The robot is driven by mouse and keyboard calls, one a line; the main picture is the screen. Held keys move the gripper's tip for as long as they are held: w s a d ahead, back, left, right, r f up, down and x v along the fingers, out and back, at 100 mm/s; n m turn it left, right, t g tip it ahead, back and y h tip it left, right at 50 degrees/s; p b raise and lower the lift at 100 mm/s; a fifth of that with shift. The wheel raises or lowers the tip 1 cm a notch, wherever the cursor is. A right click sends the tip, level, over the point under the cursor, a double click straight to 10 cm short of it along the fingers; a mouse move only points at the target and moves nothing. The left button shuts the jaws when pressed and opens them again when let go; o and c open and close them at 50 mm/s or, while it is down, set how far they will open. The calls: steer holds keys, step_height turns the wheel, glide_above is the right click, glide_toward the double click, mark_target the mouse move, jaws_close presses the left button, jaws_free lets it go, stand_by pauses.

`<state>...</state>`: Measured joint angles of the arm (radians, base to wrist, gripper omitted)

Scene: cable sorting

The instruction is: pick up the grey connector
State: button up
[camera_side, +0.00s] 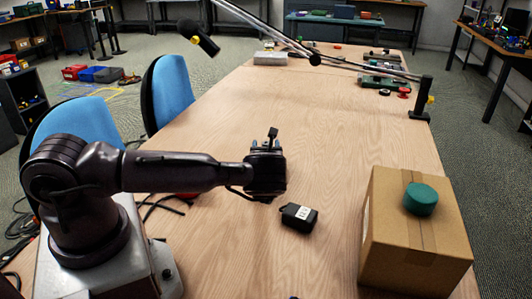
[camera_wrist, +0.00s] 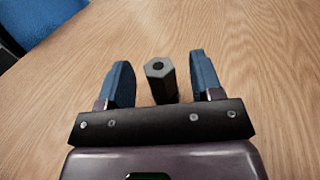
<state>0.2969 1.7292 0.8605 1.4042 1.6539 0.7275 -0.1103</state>
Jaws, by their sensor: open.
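My gripper (camera_wrist: 160,62) is open, with its two blue fingers spread apart. A dark grey six-sided connector (camera_wrist: 161,80) with a round hole in its end shows between the fingers in the wrist view. In the side view my gripper (camera_side: 266,150) is low over the middle of the table. A small dark piece (camera_side: 272,133) shows just beyond the fingers; I cannot tell for sure that it is the connector.
A black box with a white label (camera_side: 299,217) lies on the wooden table (camera_side: 310,120) near my gripper. A cardboard box (camera_side: 400,235) with a green round piece (camera_side: 420,199) on top stands at the right. The table beyond my gripper is largely clear.

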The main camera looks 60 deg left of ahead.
steer(key=c, duration=1)
steer(key=shift+r, duration=0.15)
